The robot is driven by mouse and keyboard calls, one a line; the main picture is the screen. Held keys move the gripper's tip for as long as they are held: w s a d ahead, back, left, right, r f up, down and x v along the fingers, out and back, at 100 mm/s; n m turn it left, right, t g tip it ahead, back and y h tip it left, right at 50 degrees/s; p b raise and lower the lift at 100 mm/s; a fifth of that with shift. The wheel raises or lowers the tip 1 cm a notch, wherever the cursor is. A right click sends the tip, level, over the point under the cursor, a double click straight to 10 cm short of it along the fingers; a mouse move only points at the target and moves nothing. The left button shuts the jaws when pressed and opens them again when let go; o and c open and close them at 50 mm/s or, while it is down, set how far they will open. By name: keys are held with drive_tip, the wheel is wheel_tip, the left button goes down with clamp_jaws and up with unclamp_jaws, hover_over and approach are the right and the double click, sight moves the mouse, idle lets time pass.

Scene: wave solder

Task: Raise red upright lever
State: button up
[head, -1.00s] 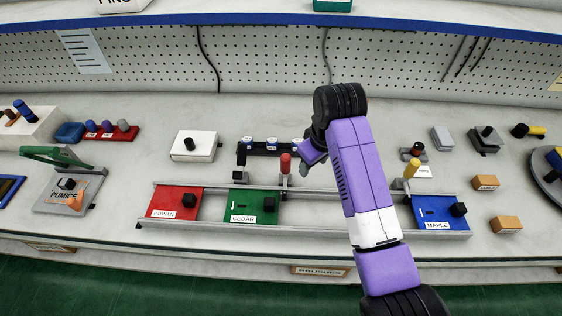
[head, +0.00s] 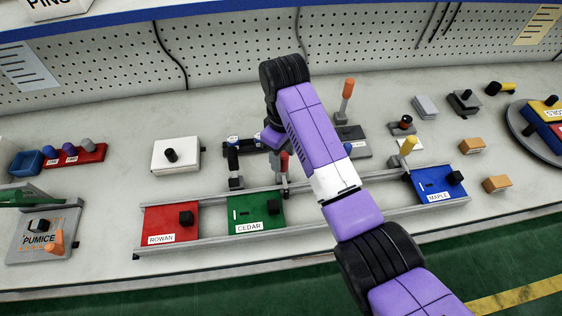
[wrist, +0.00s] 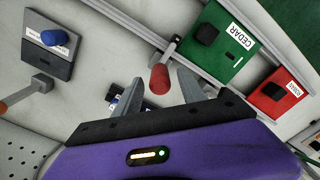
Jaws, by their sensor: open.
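The red upright lever (head: 284,161) stands at the rear rail of the long track, just behind the green CEDAR block (head: 256,212). Its lower part shows below its red grip. My gripper (head: 275,138) is beside and behind the lever, partly hidden by my arm. In the wrist view my gripper (wrist: 160,78) is open, with one finger on each side of the red lever (wrist: 159,79). The grip shows between or just beyond the fingertips; I see no contact, and the exact depth is unclear.
A yellow lever (head: 408,146) stands near the blue MAPLE block (head: 438,184). An orange lever (head: 347,88) rises from a grey base behind my arm. The red ROWAN block (head: 171,223) sits left on the track. A white box (head: 176,154) stands behind it.

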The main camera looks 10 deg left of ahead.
sight(283, 165)
drive_tip(key=shift+f, duration=2.35)
clamp_jaws()
